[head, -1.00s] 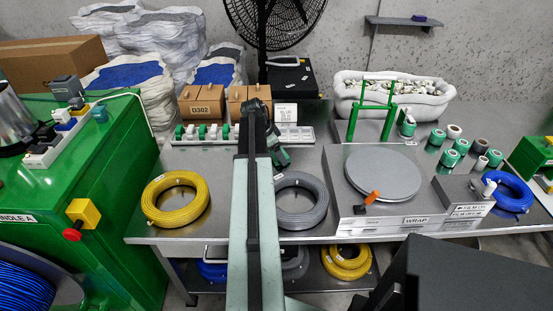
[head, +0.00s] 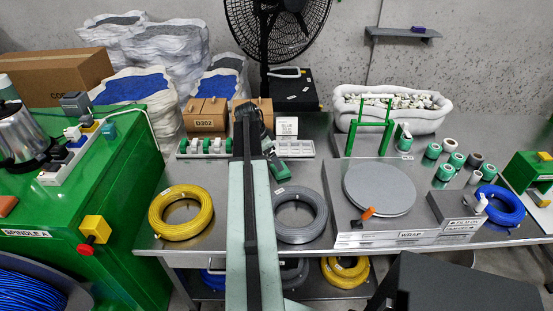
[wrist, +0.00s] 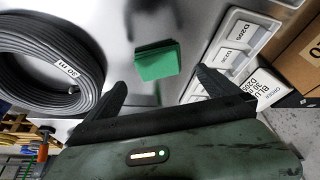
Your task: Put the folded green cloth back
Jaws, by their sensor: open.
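The folded green cloth (wrist: 157,62) shows in the wrist view as a small green block over the bare steel table, ahead of my fingertips. My gripper (wrist: 160,82) is open, with one dark finger on each side and nothing between them. The cloth is in line with the gap, beyond the tips. In the head view my gripper (head: 266,143) is above the table between the label tray and the grey coil.
A grey cable coil (head: 300,214) and the label tray (head: 296,149) lie close to my gripper. A yellow coil (head: 181,212) is to the left, and the wrap turntable (head: 379,189) to the right. Cardboard boxes (head: 205,115) stand behind.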

